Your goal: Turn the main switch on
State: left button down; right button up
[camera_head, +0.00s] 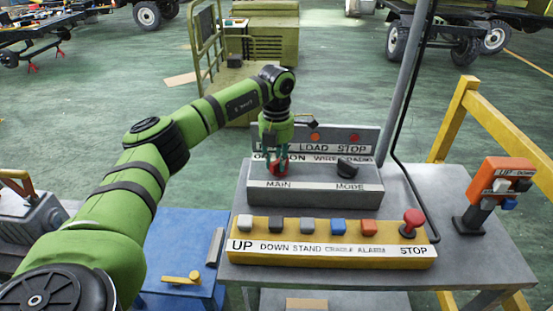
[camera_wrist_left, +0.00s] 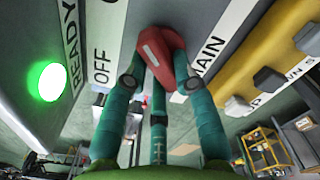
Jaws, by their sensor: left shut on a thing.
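The main switch is a red knob with a white mark (camera_wrist_left: 163,50), between the OFF and MAIN labels in the left wrist view. In the head view, it shows partly behind the fingers (camera_head: 277,184), above the MAIN label on the grey control box (camera_head: 318,198). My left gripper (camera_head: 276,172) reaches down to the knob, and its teal fingers are closed around it; they also show in the left wrist view (camera_wrist_left: 160,82). A green READY lamp (camera_wrist_left: 47,81) is lit. My right gripper is in neither view.
A black MODE knob (camera_head: 347,169) sits right of the main switch. In front is a yellow button box (camera_head: 330,255) with several buttons and a red stop button (camera_head: 413,218). An orange pendant (camera_head: 500,178) stands at the right. A grey pole (camera_head: 405,80) rises behind.

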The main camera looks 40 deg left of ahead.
aim_at(276, 160)
pick_arm(q)
jog(key=shift+m, duration=0.3)
jog(key=c, duration=1)
grip_release()
notch_tip(276, 160, up, 12)
jog(key=shift+r, duration=0.1)
